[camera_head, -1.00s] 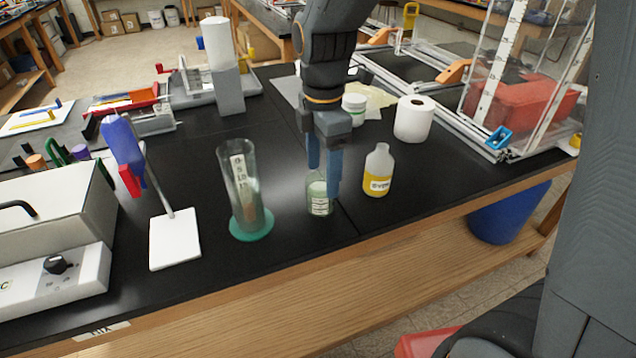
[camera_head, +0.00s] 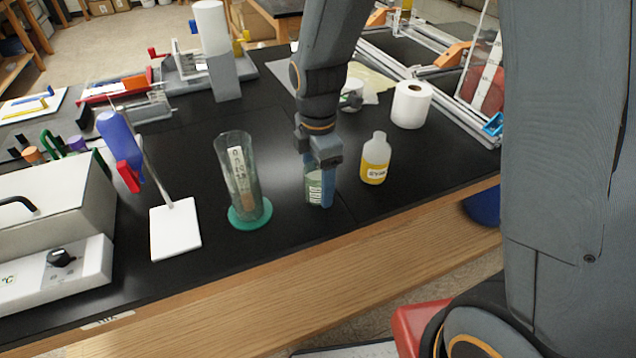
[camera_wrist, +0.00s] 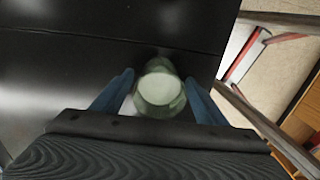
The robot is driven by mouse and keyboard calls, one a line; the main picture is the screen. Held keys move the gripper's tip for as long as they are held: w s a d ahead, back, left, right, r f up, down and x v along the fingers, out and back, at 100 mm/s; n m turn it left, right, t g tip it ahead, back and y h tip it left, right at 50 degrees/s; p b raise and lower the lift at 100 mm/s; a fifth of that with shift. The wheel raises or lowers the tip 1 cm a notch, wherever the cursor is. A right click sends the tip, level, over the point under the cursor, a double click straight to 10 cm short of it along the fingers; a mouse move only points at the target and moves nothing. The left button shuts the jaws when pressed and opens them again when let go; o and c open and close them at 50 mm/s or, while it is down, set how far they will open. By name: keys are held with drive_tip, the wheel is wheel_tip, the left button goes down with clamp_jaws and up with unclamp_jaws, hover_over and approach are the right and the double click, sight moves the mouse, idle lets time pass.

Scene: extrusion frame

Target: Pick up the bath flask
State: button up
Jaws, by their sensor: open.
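The bath flask, seemingly the small clear glass vessel with pale contents and a white label (camera_head: 314,188), stands on the black bench top. My gripper (camera_head: 318,188) points down over it, with its blue fingers on either side. The wrist view shows the flask (camera_wrist: 159,88) between the two open fingers (camera_wrist: 160,95), with its round top facing the camera. The gripper hides part of the flask in the head view.
A tall glass cylinder on a green base (camera_head: 241,180) stands left of the flask. A bottle of yellow liquid (camera_head: 375,160) stands close on the right. The bench's front edge (camera_head: 300,238) is near.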

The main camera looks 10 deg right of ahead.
drive_tip(key=shift+f, duration=0.15)
drive_tip(key=c, duration=1.2)
drive_tip(key=shift+r, duration=0.25)
